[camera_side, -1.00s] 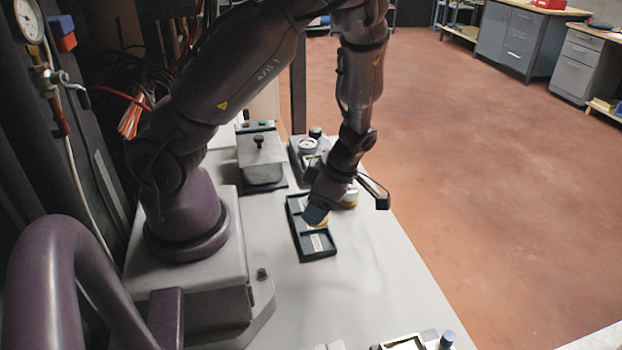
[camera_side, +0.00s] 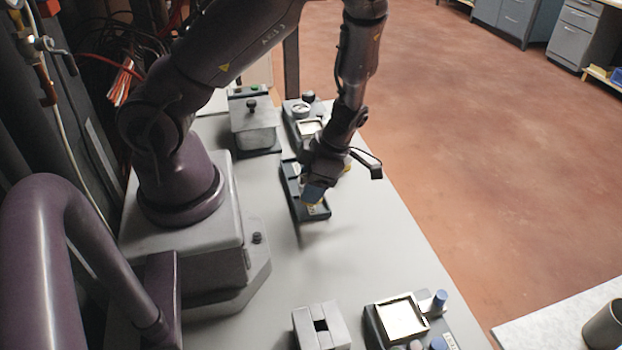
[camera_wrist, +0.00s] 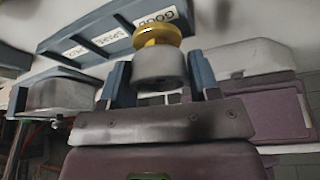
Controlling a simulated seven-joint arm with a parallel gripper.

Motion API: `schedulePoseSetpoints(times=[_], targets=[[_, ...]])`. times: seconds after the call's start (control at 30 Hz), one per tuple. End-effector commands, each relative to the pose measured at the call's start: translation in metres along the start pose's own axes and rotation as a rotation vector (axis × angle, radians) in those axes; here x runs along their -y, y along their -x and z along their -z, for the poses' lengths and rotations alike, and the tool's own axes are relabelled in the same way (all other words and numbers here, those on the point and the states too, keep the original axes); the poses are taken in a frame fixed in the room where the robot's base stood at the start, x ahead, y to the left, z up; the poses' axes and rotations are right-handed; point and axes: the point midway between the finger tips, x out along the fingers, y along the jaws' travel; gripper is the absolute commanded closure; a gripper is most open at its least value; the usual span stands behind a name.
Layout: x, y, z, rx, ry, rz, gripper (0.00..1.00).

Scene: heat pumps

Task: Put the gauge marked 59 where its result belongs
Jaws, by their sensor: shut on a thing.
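My gripper (camera_side: 313,192) is shut on a grey, round gauge with a yellow rim (camera_wrist: 158,68), held between its two blue fingers in the wrist view. The mark on the gauge cannot be read. The dark sorting tray (camera_side: 290,186) lies under my gripper in the side view, partly hidden by it. In the wrist view the tray (camera_wrist: 90,45) shows labels reading GOOD and SPARE, plus one at the left that is unclear. The gauge is near the GOOD end; whether it touches the tray cannot be told.
A grey box with a black knob (camera_side: 253,130) and a dark device with a dial (camera_side: 301,109) stand behind the tray. Something yellow (camera_side: 347,165) shows behind my gripper. A grey slotted block (camera_side: 321,326) and a dark test unit (camera_side: 402,318) stand in front. The table between is clear.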

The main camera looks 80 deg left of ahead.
Motion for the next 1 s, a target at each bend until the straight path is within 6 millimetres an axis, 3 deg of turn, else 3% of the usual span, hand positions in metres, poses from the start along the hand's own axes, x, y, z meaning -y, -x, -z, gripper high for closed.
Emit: schedulePoseSetpoints(times=[1.0], targets=[[0.000, -0.015, -0.006, -0.001, 0.000, 0.000, 0.79]])
